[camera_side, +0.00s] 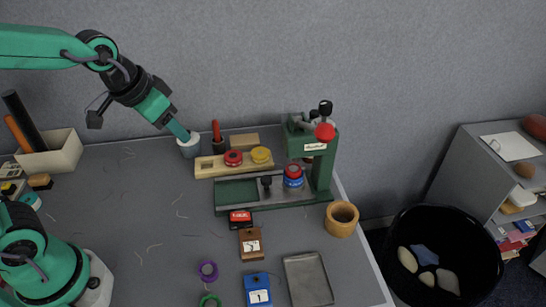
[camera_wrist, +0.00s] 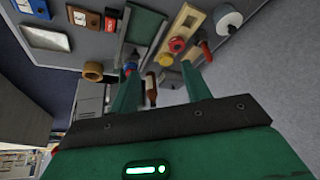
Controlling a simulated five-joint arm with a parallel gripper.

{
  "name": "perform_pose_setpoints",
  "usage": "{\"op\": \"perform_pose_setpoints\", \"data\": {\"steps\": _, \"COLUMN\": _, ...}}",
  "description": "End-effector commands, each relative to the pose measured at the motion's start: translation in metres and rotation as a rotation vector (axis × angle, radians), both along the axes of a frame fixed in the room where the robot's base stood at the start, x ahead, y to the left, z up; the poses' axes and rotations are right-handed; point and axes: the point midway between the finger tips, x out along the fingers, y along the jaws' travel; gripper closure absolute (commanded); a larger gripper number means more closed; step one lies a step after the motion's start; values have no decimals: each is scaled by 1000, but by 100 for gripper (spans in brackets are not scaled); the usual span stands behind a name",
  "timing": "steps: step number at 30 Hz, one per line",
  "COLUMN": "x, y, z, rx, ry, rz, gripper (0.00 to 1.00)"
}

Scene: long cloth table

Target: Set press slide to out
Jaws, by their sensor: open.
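The green press (camera_side: 321,165) stands at the back right of the table, with a red ball (camera_side: 325,132) on its lever. Its long green base (camera_side: 237,191) runs left from the column. A black knob (camera_side: 266,181) stands on the base, left of a red and blue round piece (camera_side: 293,177) under the press head. The base also shows in the wrist view (camera_wrist: 146,25). My gripper (camera_side: 184,136) is left of and above the press, over a grey-white cup (camera_side: 190,148); any contact is unclear. Its fingers (camera_wrist: 160,72) are apart and empty in the wrist view.
A wooden holder (camera_side: 209,167) with red and yellow round pieces lies behind the base. A red handle (camera_side: 217,132) rises beside it. A wooden cup (camera_side: 341,219), tags and a grey tray (camera_side: 308,279) stand in front. The table's middle left is mostly clear, with scattered threads.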

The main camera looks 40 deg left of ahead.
Motion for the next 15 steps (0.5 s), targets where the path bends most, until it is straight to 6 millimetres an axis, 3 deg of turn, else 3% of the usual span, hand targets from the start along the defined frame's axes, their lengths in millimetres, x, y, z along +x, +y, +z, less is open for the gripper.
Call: {"op": "perform_pose_setpoints", "data": {"steps": 15, "x": 81, "y": -62, "z": -65, "rx": 19, "ry": 41, "rz": -149, "gripper": 52}}
